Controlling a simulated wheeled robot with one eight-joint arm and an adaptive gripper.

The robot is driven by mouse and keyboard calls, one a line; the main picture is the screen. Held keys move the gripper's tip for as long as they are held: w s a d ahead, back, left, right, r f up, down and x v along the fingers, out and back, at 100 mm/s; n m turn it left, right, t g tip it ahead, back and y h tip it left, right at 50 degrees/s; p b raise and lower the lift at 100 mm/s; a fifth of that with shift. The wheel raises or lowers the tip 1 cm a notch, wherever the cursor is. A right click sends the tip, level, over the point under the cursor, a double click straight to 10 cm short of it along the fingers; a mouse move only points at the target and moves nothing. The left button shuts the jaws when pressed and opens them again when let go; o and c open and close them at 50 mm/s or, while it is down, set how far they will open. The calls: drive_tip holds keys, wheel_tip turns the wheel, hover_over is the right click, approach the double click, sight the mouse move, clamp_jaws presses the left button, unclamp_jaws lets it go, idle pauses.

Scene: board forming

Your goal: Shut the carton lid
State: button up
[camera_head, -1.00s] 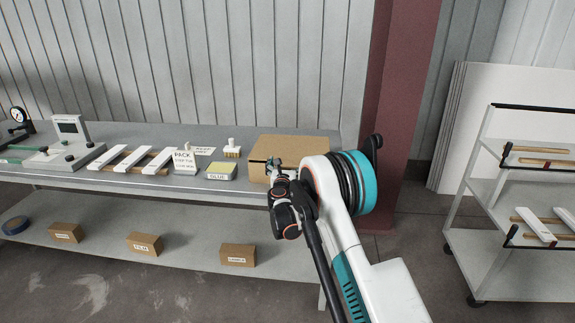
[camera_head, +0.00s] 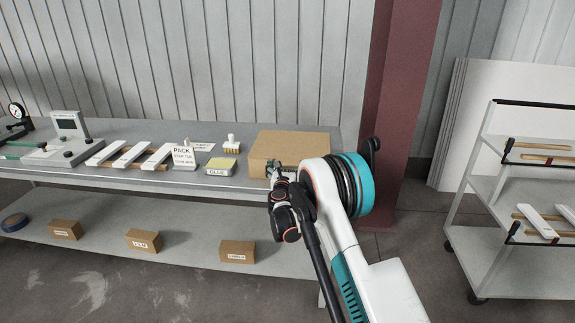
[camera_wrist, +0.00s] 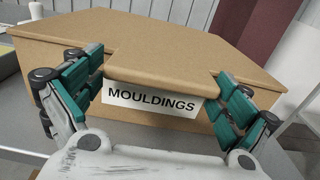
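The brown carton (camera_head: 292,146) stands at the right end of the bench. In the wrist view its lid (camera_wrist: 180,40) lies flat over the top, with a front tab (camera_wrist: 160,72) hanging above a white label reading MOULDINGS (camera_wrist: 150,98). No clear gap shows under the lid's edge. My gripper (camera_wrist: 160,78) is at the carton's front, its teal fingers spread apart on either side of the tab, with nothing held between them. Whether the fingers touch the lid is hard to tell.
Left of the carton on the bench (camera_head: 100,187) are a yellow-topped glue box (camera_head: 222,166), a brush (camera_head: 231,144), a PACK sign (camera_head: 183,158) and white boards (camera_head: 130,154). Small boxes sit on the lower shelf. A rack (camera_head: 480,190) stands at right.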

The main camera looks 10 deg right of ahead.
drive_tip(key=shift+s+r, duration=0.15)
drive_tip(key=shift+r, duration=0.15)
drive_tip(key=v, duration=1.1)
drive_tip(key=shift+s, duration=0.35)
drive_tip(key=shift+a, duration=0.15)
